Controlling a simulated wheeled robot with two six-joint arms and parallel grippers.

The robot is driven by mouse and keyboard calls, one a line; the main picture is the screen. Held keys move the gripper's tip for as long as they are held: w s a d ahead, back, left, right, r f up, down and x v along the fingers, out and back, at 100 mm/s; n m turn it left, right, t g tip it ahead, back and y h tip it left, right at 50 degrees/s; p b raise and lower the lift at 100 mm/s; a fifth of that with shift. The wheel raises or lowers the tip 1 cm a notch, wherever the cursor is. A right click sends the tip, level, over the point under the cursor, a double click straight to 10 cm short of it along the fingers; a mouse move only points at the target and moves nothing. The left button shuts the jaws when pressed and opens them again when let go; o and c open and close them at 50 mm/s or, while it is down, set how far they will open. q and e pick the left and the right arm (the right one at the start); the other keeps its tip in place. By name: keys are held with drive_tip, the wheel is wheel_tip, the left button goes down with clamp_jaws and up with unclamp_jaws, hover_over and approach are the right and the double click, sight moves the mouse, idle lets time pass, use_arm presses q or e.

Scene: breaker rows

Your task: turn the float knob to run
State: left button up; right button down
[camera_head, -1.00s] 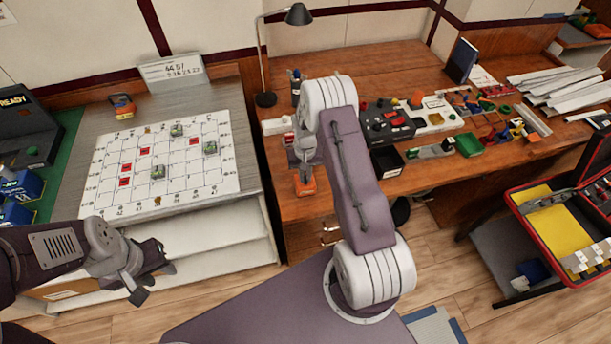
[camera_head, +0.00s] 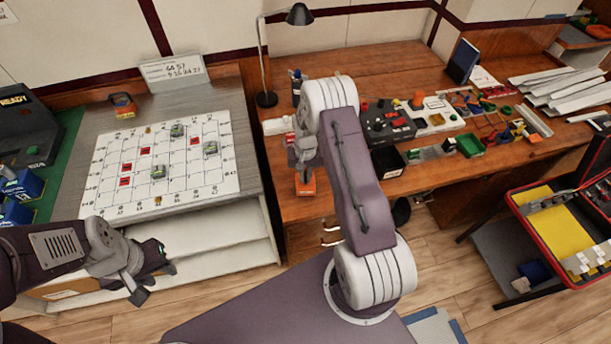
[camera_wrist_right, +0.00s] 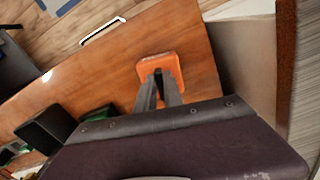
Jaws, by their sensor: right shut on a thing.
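A small orange block (camera_head: 305,187) sits near the front left edge of the wooden desk. My right gripper (camera_head: 304,172) points down onto it. In the right wrist view the block's orange square face (camera_wrist_right: 174,62) shows, and the two fingertips (camera_wrist_right: 159,84) are close together on a small dark part at its middle. That part is mostly hidden, so I cannot read a knob position or any label. My left gripper (camera_head: 148,273) hangs empty in front of the grey table, its fingers apart.
The grey table holds a white grid sheet (camera_head: 105,165) with red and grey-green pieces, and another orange item (camera_head: 123,105). A lamp (camera_head: 267,98), a black bin (camera_head: 388,163), a green tray (camera_head: 470,145) and a breaker panel (camera_head: 388,122) stand on the desk.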

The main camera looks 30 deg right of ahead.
sight(306, 178)
idle(0.4)
drive_tip(key=c, duration=1.5)
unclamp_jaws()
drive_tip(key=shift+o, duration=0.2)
wheel_tip(306, 178, up, 9)
drive_tip(key=b, duration=0.1)
drive_tip(key=shift+r, duration=0.1)
